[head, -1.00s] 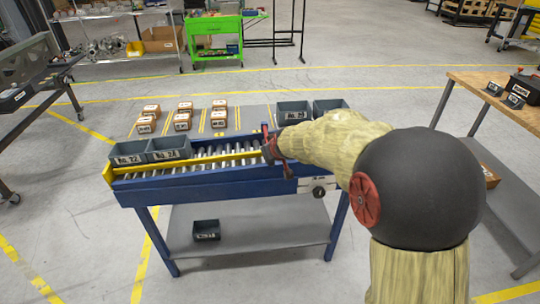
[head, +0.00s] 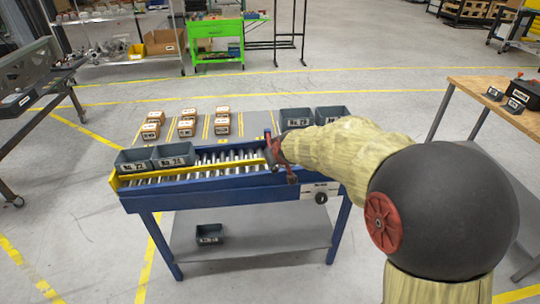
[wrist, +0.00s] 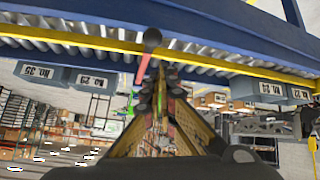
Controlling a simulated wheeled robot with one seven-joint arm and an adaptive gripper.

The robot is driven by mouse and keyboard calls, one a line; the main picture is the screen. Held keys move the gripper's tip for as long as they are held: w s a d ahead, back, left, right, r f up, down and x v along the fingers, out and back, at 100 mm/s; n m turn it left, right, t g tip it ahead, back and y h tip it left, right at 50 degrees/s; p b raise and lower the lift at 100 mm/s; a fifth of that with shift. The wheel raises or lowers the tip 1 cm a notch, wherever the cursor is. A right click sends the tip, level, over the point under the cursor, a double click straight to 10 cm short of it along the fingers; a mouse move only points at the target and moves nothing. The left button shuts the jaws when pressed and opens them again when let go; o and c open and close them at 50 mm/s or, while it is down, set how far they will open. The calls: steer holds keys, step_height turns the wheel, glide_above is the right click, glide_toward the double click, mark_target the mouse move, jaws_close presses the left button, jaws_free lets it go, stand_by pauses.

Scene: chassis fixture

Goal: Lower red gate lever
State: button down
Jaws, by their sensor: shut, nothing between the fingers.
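The red gate lever (wrist: 143,68) shows in the wrist view as a short red shaft with a black knob, in front of the yellow bar and rollers. My gripper (wrist: 163,72) is shut, with its fingertips close beside the shaft, on its right in that view. I cannot tell whether they touch it. In the head view my gripper (head: 277,152) is at the right part of the blue roller conveyor (head: 225,197). My own arm and gripper partly hide the lever there, and red parts are hard to tell apart.
Grey bins (head: 134,167) stand at the conveyor's left end, and others (head: 296,124) at the back right. Several small brown boxes (head: 186,130) sit on the grey top behind. A wooden-topped bench (head: 485,85) stands at the right. Another grey bin (head: 210,238) is on the lower shelf.

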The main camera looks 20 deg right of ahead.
steer(key=s+a+r, duration=0.1)
steer(key=s, duration=0.4)
steer(key=shift+s+r+p, duration=0.15)
steer(key=shift+s+p, duration=0.25)
steer(key=shift+a, duration=0.1)
steer(key=s+a+f+m+g, duration=0.1)
steer(key=s+a+f+g, duration=0.15)
steer(key=s+f, duration=0.3)
steer(key=s+a+r, duration=0.2)
steer(key=s+r, duration=0.2)
steer(key=s, duration=0.4)
steer(key=s+a+r, duration=0.2)
steer(key=s+r, duration=0.2)
steer(key=s, duration=0.4)
steer(key=s+a+r+g+y, duration=0.1)
steer(key=s+r, duration=0.3)
steer(key=s, duration=0.4)
steer(key=shift+s+a, duration=0.2)
steer(key=shift+a, duration=0.65)
